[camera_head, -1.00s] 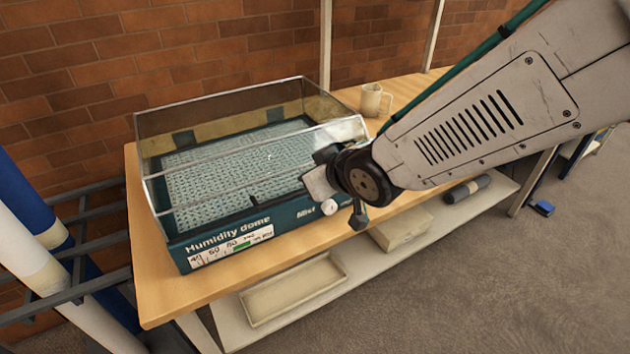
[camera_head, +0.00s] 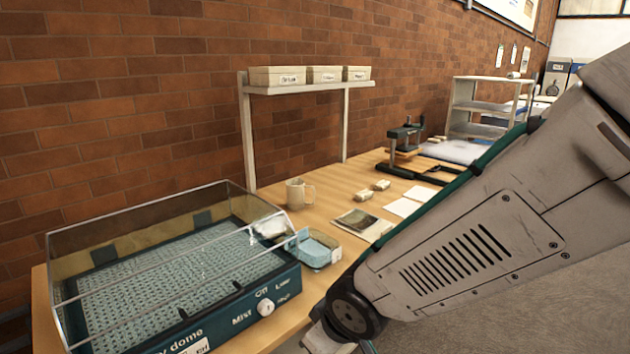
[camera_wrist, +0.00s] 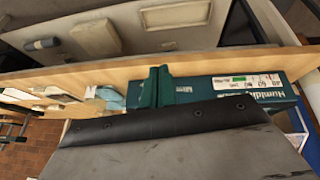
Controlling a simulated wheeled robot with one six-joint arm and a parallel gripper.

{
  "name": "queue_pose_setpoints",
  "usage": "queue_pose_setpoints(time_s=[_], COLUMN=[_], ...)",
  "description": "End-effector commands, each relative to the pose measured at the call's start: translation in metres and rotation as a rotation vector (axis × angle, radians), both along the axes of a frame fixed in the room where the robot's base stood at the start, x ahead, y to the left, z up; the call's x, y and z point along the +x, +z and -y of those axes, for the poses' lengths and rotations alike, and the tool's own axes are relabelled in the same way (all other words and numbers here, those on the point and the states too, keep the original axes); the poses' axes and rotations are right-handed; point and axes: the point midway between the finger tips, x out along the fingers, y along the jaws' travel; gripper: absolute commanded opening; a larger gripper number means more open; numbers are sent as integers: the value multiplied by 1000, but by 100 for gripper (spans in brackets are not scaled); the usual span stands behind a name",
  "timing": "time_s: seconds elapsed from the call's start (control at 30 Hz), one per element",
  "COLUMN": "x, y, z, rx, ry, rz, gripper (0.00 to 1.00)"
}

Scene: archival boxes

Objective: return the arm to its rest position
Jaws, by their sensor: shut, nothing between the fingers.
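My arm crosses the right side of the head view, sloping down to the lower middle. The gripper end is cut off at the bottom edge there. In the wrist view my gripper (camera_wrist: 160,88) shows as dark green fingers close together, shut with nothing between them. Behind them lie the wooden bench edge and the teal humidity dome (camera_wrist: 225,90). In the head view the humidity dome (camera_head: 180,275), with its clear cover, stands on the bench to the left of my arm. I cannot tell the exact gap between arm and bench.
On the bench (camera_head: 335,190) are a mug (camera_head: 298,193), a small blue tray (camera_head: 318,248), a picture booklet (camera_head: 362,224) and a dark press (camera_head: 405,145). A raised shelf (camera_head: 310,86) holds three boxes. Grey floor (camera_head: 500,325) lies open at the lower right.

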Motion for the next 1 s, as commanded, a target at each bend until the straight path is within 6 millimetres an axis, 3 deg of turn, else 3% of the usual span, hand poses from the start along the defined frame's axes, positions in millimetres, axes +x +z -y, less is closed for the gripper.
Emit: queue_pose_setpoints(time_s=[0.03, 0.2, 0.4, 0.5, 0.6, 0.8, 1.0], x=[-4, -42, -104, -130, -143, -148, -147], y=[11, 53, 105, 126, 141, 155, 155], z=[28, 122, 199, 223, 238, 256, 257], rx=[-45, -166, -173, -137, -86, -30, -29], ry=[-66, -306, -556, -659, -742, -835, -843], rz=[-43, -240, -417, -452, -432, -362, -361], gripper=[0, 0, 0, 0, 0, 0, 0])
